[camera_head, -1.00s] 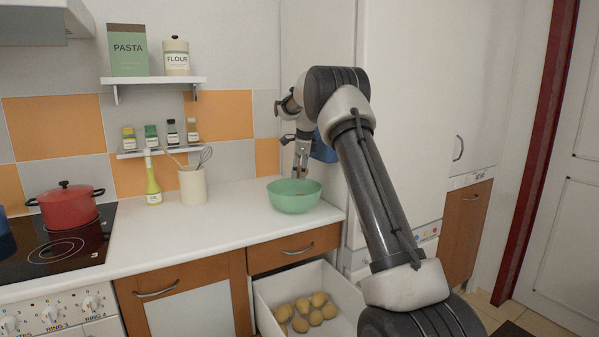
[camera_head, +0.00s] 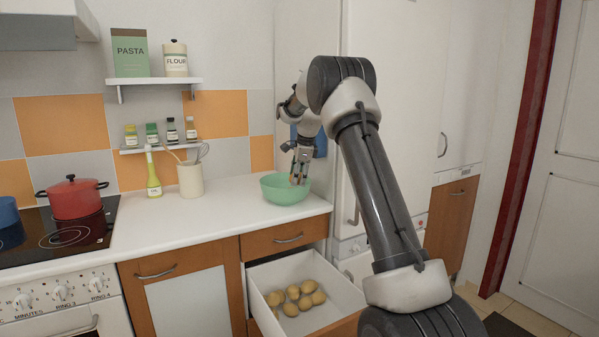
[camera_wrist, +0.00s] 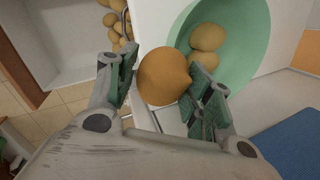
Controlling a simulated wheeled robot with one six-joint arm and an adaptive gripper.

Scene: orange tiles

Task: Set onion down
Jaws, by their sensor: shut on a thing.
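The onion (camera_wrist: 163,76) is round and orange-brown with a slight point. In the wrist view it sits between the two green-padded fingers of my gripper (camera_wrist: 163,82), which is shut on it. In the head view my gripper (camera_head: 299,172) points down at the right side of the green bowl (camera_head: 285,191), its tips overlapping the rim; the onion is hard to make out there. In the wrist view the held onion overlaps the near edge of the bowl (camera_wrist: 245,50). Two paler round items (camera_wrist: 206,48) lie inside the bowl.
An open white drawer (camera_head: 262,280) below the counter holds several round yellowish-brown items (camera_head: 299,293). On the white counter (camera_head: 235,211) stand a utensil pot (camera_head: 191,181) and an oil bottle (camera_head: 153,178). A red pot (camera_head: 76,199) is on the stove. Bare counter lies left of the bowl.

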